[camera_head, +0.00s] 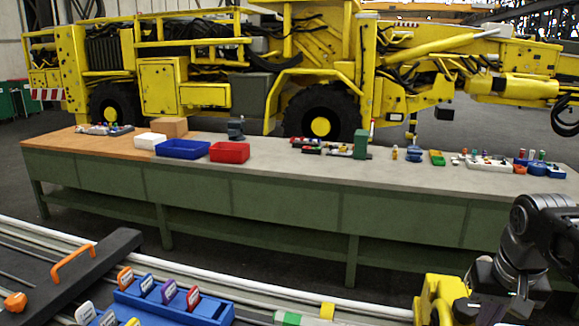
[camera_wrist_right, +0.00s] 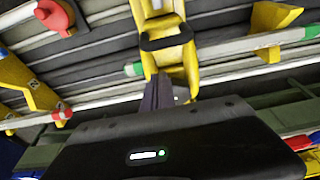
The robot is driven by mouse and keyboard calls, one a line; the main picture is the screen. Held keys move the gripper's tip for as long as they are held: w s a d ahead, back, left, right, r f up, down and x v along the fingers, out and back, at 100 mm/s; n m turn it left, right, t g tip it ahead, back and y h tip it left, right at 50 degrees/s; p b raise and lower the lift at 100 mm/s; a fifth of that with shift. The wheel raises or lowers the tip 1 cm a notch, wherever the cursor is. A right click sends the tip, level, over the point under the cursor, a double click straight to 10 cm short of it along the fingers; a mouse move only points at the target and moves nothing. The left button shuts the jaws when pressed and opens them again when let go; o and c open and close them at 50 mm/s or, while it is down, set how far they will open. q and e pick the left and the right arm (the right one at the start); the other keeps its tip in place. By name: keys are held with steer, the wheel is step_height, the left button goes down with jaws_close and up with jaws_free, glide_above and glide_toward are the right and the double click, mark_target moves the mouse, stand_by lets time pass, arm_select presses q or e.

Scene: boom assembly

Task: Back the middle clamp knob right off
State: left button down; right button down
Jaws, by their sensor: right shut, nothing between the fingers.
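My right gripper (camera_wrist_right: 163,92) is shut and empty in the right wrist view. Its dark fingers point at a yellow clamp (camera_wrist_right: 173,72) with a black band (camera_wrist_right: 166,37) across it. I cannot tell whether the fingers touch the clamp. A red knob (camera_wrist_right: 55,16) sits at the upper left of that view. No knob shows clearly at the clamp in front of the fingers. In the head view a yellow clamp-like part (camera_head: 440,294) stands beside my right arm at the lower right, and the fingertips are hidden there. My left gripper is not in view.
Pale rails and rods (camera_head: 250,290) run along the front. A blue rack (camera_head: 165,308) with labelled tabs and a dark bar with an orange handle (camera_head: 74,262) lie at the left. Behind is a long bench (camera_head: 290,185) with trays and parts, then a yellow machine (camera_head: 210,95).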

steer(key=p+v, duration=0.2)
steer(key=v, duration=0.1)
steer(key=w+p+v, duration=0.1)
steer(key=p+v, duration=0.1)
steer(key=p, duration=0.1)
steer(key=shift+d+r, duration=0.2)
steer(key=shift+r, duration=0.3)
steer(key=s+d+m+p, duration=0.1)
steer(key=s+d+p, duration=0.1)
steer(key=d, duration=0.3)
steer(key=w+a+r+n+y, duration=0.1)
steer(key=w+a+n, duration=0.1)
steer(key=a+n, duration=0.4)
steer(key=shift+w+n+y, duration=0.3)
steer(key=shift+w+n, duration=0.1)
steer(key=shift+n, duration=0.1)
